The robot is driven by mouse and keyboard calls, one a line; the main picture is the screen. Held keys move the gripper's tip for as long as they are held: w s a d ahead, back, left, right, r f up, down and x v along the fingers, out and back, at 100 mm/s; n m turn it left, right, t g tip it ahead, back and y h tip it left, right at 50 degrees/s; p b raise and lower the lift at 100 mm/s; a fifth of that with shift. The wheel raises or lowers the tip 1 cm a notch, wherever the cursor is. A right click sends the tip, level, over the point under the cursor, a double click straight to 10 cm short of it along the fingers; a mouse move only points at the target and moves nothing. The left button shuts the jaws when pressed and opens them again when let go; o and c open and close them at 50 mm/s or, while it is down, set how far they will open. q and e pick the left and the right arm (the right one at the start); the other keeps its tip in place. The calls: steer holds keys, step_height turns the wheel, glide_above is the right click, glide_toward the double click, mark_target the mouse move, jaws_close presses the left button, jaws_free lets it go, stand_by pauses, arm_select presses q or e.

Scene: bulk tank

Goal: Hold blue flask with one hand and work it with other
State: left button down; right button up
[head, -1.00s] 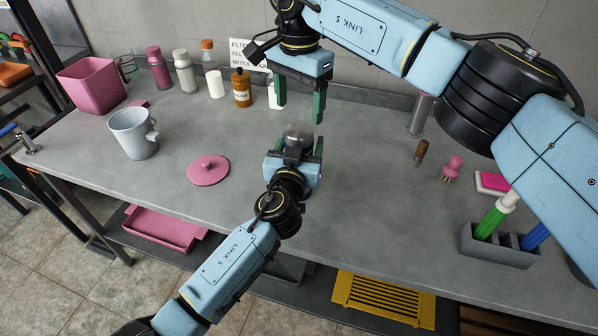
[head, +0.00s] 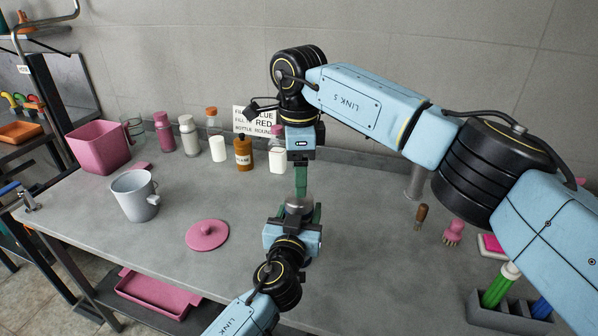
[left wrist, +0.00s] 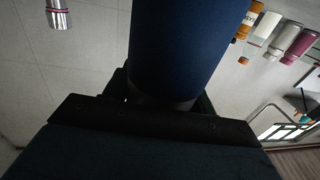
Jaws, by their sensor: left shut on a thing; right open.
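My left gripper (head: 296,216) is shut on the blue flask (left wrist: 190,45), whose dark blue body fills the upper middle of the left wrist view. In the head view, the left gripper hides the flask's body, and only a shiny grey cap (head: 298,204) shows between the green fingers. My right gripper (head: 301,192) is open and points down from above, close over the cap. Its fingers line up one behind the other, so the gap between them is hidden. I cannot tell whether they touch the cap.
A white mug (head: 134,196) and a pink lid (head: 207,235) lie to the left on the grey bench (head: 370,260). Several bottles, including a brown one (head: 243,153), stand along the back wall. A grey holder (head: 490,313) with brushes is at the right front.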

mark_target(299, 202)
steer(key=m, duration=0.9)
steer(key=shift+m, duration=0.3)
steer(key=m, duration=0.3)
steer(key=shift+m, duration=0.4)
steer(key=m, duration=0.3)
steer(key=shift+m, duration=0.3)
steer(key=m, duration=0.3)
steer(key=shift+m, duration=0.3)
steer(key=m, duration=0.6)
steer(key=shift+f, duration=4)
